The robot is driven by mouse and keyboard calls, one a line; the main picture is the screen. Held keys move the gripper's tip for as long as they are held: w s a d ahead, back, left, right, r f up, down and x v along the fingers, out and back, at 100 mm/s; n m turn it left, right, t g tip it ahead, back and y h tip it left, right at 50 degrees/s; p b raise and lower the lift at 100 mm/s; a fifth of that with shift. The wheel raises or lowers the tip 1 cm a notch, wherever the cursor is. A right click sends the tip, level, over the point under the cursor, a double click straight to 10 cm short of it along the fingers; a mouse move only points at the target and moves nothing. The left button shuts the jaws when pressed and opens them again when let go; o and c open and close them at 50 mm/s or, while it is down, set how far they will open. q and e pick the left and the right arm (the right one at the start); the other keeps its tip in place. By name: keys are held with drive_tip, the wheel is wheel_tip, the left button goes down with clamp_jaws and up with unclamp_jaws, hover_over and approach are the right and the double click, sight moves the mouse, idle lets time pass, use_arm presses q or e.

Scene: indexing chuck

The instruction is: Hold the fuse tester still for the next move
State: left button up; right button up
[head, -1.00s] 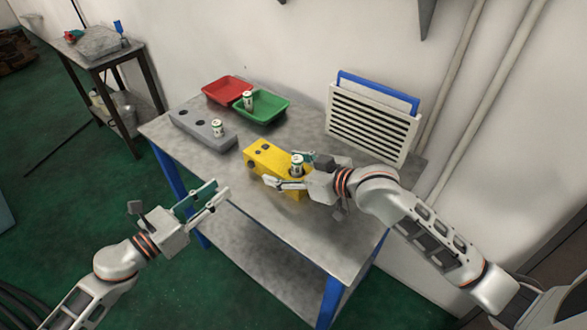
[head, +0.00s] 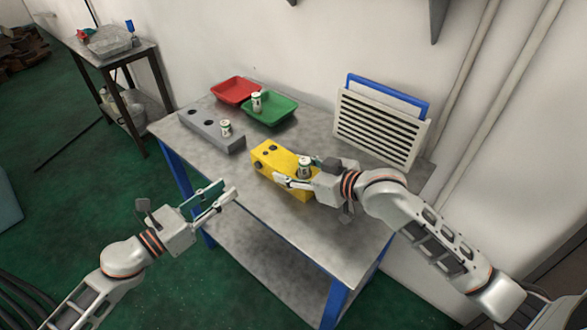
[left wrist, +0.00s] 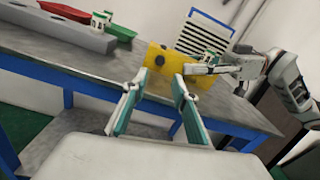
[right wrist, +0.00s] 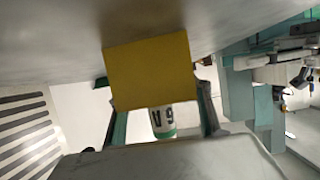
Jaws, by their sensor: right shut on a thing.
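The fuse tester, a yellow block with dark round holes on top (head: 272,156), lies on the metal table. It also shows in the left wrist view (left wrist: 160,58) and the right wrist view (right wrist: 148,70). My right gripper (head: 295,174) is shut on its right end, a finger on either side. A white and green cylinder (head: 305,167) stands upright at that end; part of it shows between the fingers in the right wrist view (right wrist: 163,121). My left gripper (head: 228,190) is open and empty, in front of the table's near left edge, apart from the tester.
A grey block with holes (head: 208,128) holds a similar cylinder (head: 226,128). Behind it are a red tray (head: 236,90) and a green tray (head: 278,112), with a cylinder (head: 257,101) at the green one. A slatted white panel (head: 378,130) stands at the back right. The table's front is clear.

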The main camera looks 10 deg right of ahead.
use_arm(q)
drive_tip(key=shift+c, duration=0.4)
clamp_jaws()
idle(1.1)
